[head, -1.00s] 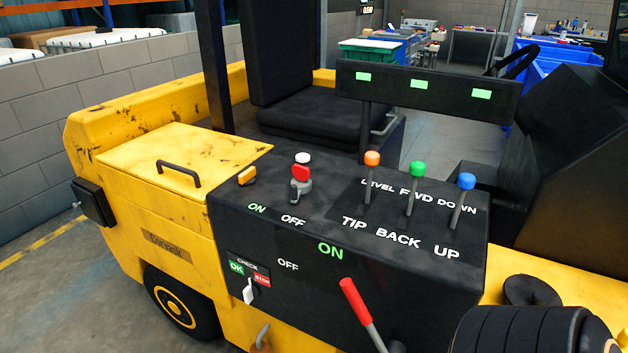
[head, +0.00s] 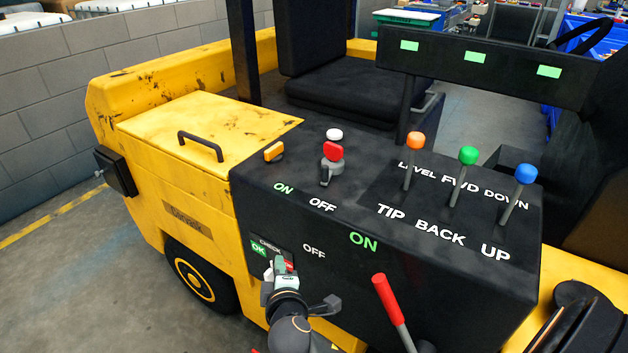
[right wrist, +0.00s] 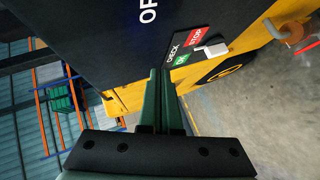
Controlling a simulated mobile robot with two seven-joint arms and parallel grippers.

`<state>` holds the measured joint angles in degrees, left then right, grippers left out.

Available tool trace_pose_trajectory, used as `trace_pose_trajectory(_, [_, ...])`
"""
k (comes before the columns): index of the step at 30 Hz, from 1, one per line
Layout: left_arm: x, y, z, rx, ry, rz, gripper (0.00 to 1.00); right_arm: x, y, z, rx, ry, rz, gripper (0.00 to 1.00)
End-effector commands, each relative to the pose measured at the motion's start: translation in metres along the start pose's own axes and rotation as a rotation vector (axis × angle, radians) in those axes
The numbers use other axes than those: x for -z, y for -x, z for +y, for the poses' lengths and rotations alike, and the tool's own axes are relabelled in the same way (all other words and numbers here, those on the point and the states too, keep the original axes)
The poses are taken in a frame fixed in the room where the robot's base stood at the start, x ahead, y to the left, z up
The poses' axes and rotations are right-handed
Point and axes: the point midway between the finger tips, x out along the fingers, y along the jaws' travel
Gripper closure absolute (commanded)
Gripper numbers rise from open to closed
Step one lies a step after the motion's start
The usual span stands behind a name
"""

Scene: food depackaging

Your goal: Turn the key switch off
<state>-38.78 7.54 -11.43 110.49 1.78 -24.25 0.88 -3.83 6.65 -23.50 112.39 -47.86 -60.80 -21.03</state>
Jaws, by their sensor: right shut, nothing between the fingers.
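A red-topped grey switch (head: 332,151), which looks like the key switch, stands on the black console's top behind the ON and OFF lettering. Its grey tip points down in the picture, nearer OFF; its exact setting is hard to tell. My right gripper (head: 279,265) is in front of the console's check panel, well below and left of that switch. In the right wrist view its green fingers (right wrist: 160,80) are together and empty. A white lever (right wrist: 210,50) sits beside the OK and STOP labels, just past the fingertips; whether they touch is unclear. My left gripper is not in view.
An orange switch (head: 274,152) and a white button (head: 334,134) are near the red-topped switch. Orange (head: 415,141), green (head: 467,156) and blue (head: 526,174) knobbed levers stand to the right. A red-handled lever (head: 387,298) rises in front.

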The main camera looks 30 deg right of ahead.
Motion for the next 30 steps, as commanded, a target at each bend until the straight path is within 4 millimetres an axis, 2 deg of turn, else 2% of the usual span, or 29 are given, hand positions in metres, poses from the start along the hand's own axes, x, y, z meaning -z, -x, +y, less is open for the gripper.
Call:
trace_pose_trajectory(1, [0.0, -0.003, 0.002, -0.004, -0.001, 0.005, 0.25, 0.007, -0.001, 0.037, -0.104, 0.051, -0.043, 1.0])
trace_pose_trajectory(3, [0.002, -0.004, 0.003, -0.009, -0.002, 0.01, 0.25, 0.01, 0.004, 0.078, -0.218, 0.107, -0.114, 1.0])
trace_pose_trajectory(6, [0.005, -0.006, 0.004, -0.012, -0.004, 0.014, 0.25, 0.01, 0.015, 0.119, -0.334, 0.148, -0.199, 1.0])
trace_pose_trajectory(9, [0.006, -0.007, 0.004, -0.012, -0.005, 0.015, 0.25, 0.009, 0.024, 0.141, -0.396, 0.164, -0.252, 1.0])
trace_pose_trajectory(14, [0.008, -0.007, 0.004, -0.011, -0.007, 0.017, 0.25, 0.007, 0.022, 0.153, -0.421, 0.171, -0.276, 1.0])
trace_pose_trajectory(17, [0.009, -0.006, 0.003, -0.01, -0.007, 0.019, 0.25, 0.004, 0.01, 0.159, -0.422, 0.172, -0.276, 1.0])
trace_pose_trajectory(28, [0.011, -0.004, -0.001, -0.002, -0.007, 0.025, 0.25, -0.014, -0.059, 0.191, -0.419, 0.172, -0.276, 1.0])
trace_pose_trajectory(29, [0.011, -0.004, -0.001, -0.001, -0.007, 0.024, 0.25, -0.016, -0.064, 0.194, -0.419, 0.17, -0.275, 1.0])
trace_pose_trajectory(30, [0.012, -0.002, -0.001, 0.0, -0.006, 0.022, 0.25, -0.023, -0.056, 0.192, -0.416, 0.171, -0.273, 1.0])
